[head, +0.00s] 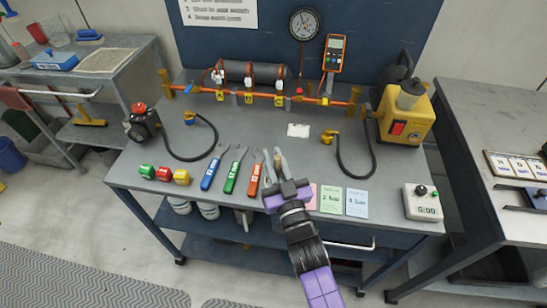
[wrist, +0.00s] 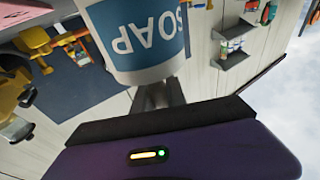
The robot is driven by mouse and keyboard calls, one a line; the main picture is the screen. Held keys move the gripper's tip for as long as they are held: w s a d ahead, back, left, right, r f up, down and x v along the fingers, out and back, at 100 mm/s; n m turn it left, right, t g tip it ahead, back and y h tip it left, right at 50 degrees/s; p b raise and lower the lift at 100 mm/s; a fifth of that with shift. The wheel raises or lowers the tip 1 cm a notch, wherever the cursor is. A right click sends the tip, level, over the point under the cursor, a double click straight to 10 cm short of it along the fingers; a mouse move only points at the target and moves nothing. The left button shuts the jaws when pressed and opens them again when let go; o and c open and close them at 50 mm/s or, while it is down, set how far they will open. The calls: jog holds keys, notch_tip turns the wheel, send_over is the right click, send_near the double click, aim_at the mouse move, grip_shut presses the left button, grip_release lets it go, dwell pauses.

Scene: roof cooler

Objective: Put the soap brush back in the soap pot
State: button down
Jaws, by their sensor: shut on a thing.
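The soap pot (wrist: 138,40) is large and close in the wrist view, white with a blue SOAP label that reads upside down. Its edge covers the fingertips of my gripper (wrist: 160,95). I cannot tell whether pot and fingers touch. In the head view my gripper (head: 276,165) reaches over the bench's front edge, right of the wrenches, with slim pale shapes at its tip. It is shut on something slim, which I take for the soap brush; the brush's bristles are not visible. I cannot make out the pot in the head view.
On the bench (head: 225,125), blue, green and orange wrenches (head: 255,172) lie left of my gripper, and cards (head: 331,200) lie right. A pipe manifold (head: 265,97) and a yellow machine (head: 404,115) stand behind. The middle of the bench top is mostly clear.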

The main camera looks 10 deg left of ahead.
jog(key=shift+f, duration=0.35)
jog(key=c, duration=1.3)
grip_release()
jog(key=shift+s, duration=0.1)
jog(key=v, duration=0.7)
jog(key=shift+s+d, duration=0.2)
jog(key=shift+s, duration=0.1)
jog(key=shift+s, duration=0.1)
